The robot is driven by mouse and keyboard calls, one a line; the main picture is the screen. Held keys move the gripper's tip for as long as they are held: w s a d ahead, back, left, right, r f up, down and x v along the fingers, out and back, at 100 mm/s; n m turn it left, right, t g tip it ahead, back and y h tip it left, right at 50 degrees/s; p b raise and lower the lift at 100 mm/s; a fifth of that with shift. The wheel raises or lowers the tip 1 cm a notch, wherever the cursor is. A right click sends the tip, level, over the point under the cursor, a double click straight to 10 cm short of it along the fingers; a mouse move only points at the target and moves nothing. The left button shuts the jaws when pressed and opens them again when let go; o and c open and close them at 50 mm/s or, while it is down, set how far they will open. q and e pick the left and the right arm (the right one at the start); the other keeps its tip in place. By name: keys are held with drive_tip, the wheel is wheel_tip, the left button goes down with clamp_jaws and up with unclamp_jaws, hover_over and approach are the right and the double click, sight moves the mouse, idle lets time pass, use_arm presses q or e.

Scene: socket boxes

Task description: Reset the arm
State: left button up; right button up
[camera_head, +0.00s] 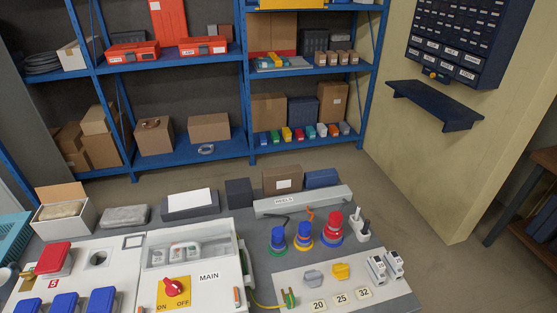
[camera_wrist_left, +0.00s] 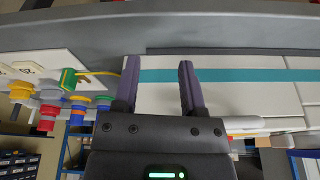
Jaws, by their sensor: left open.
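My left gripper (camera_wrist_left: 158,68) shows in the left wrist view, with its two dark fingers apart and nothing between them. Behind the fingers is a pale panel with a teal stripe (camera_wrist_left: 225,75); I cannot tell how far it is from the fingertips. Neither of my arms shows in the head view. My right gripper is in neither view.
On the bench in the head view are a MAIN switch box (camera_head: 209,276) with a red rotary switch (camera_head: 175,286), a red-covered socket (camera_head: 52,258), blue covers (camera_head: 65,302), and blue, yellow and red plugs (camera_head: 304,235). Blue shelving (camera_head: 190,150) stands behind.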

use_arm(q)
drive_tip(key=s+a+f+m+g+b, duration=0.1)
drive_tip(key=s+a+f+m+b, duration=0.1)
drive_tip(key=s+f+b, duration=0.5)
drive_tip(key=s+a+f+m+g+b, duration=0.1)
drive_tip(key=s+f+b, duration=0.6)
drive_tip(key=s+f, duration=1.2)
drive_tip(key=a+f+m, duration=0.1)
drive_tip(key=a, duration=0.1)
drive_tip(key=shift+s+a+f+g+h+b, duration=0.3)
drive_tip(key=shift+f+b, duration=0.05)
drive_tip(key=shift+b, duration=0.05)
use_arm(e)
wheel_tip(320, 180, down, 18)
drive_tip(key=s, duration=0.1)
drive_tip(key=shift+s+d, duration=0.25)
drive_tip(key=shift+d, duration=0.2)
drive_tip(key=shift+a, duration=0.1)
